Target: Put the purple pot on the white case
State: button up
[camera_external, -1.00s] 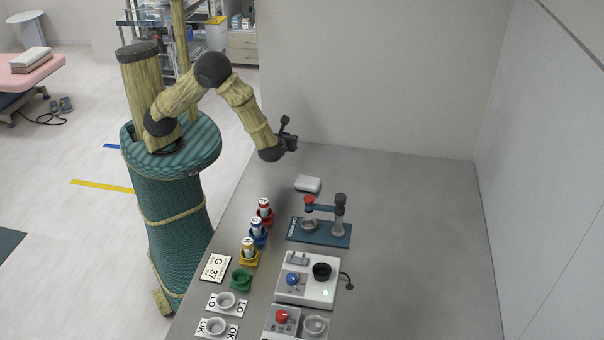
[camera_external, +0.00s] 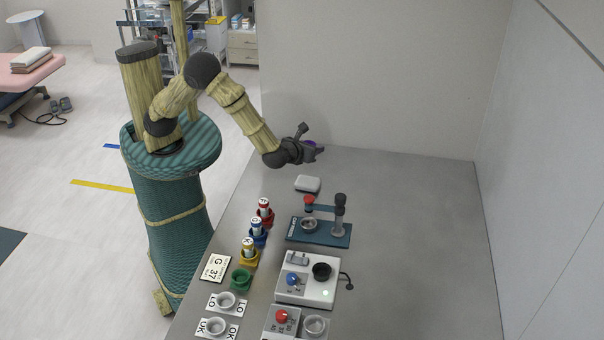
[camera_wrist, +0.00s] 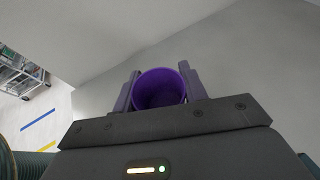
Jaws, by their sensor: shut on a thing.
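The purple pot (camera_wrist: 159,88) is between the two fingers of my gripper (camera_wrist: 160,90) in the wrist view, with its open top and hollow inside showing. In the external view my gripper (camera_external: 314,151) is shut on it above the far end of the table, and only a bit of purple (camera_external: 309,144) shows past the fingers. The white case (camera_external: 307,184) lies on the table, below and a little nearer the camera than my gripper. Its top looks bare. The pot is held in the air, apart from the case.
A blue stand with a grey post (camera_external: 340,215) is on the table nearer than the case. Red, blue and yellow holders with vials (camera_external: 257,229) stand to its left. White devices with knobs (camera_external: 308,281) are nearer. The table's right side (camera_external: 430,240) is clear.

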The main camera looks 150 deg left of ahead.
send_over(311, 177)
jog(key=shift+d+f, duration=0.1)
jog(key=shift+f, duration=3.05)
jog(key=shift+f, duration=1.85)
jog(key=shift+f, duration=0.1)
jog(key=shift+f, duration=0.15)
jog(key=o, duration=0.9)
jog(key=shift+o, duration=0.2)
